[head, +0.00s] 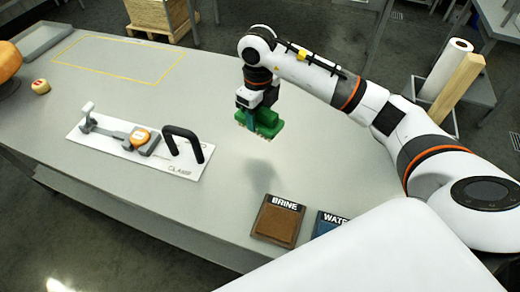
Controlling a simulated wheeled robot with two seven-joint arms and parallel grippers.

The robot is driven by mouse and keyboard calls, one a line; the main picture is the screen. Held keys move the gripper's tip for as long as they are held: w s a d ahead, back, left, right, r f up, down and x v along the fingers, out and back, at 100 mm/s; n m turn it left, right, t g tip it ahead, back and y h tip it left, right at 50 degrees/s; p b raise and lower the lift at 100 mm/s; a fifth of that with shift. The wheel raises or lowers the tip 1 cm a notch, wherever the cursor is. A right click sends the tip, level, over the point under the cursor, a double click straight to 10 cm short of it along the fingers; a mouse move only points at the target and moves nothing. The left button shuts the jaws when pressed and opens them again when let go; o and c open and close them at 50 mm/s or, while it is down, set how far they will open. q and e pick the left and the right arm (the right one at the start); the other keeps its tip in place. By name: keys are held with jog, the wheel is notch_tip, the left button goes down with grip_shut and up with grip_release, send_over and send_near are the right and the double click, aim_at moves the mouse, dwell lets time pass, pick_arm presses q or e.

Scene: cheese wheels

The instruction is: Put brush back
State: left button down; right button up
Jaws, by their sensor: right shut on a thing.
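My right gripper (258,112) is shut on a green brush (267,124) and holds it over the middle of the grey table. The gripper hides part of the brush. A brown pad marked BRINE (276,225) and a blue pad marked WATER (326,224), partly cut off by a white surface in front, lie at the table's near edge. My left gripper is not in view.
A white clamp board (190,168) with a black handle (182,137) lies left of the brush. A small pale object (41,86) and an orange cheese wheel (8,62) are at the far left. A yellow outline (120,76) and a grey tray (42,40) lie farther back.

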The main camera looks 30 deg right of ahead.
jog(key=shift+d+f+m, duration=0.15)
jog(key=shift+m, duration=0.35)
jog(key=shift+w+f, duration=0.1)
jog(key=shift+f, duration=0.3)
notch_tip(320, 180, down, 9)
jog(key=p, duration=0.3)
jog(key=shift+f, duration=0.2)
jog(key=o, duration=0.9)
jog(key=shift+o, duration=0.2)
notch_tip(320, 180, up, 11)
jog(key=b, duration=0.3)
jog(key=shift+b, duration=0.3)
jog(key=shift+r, duration=0.65)
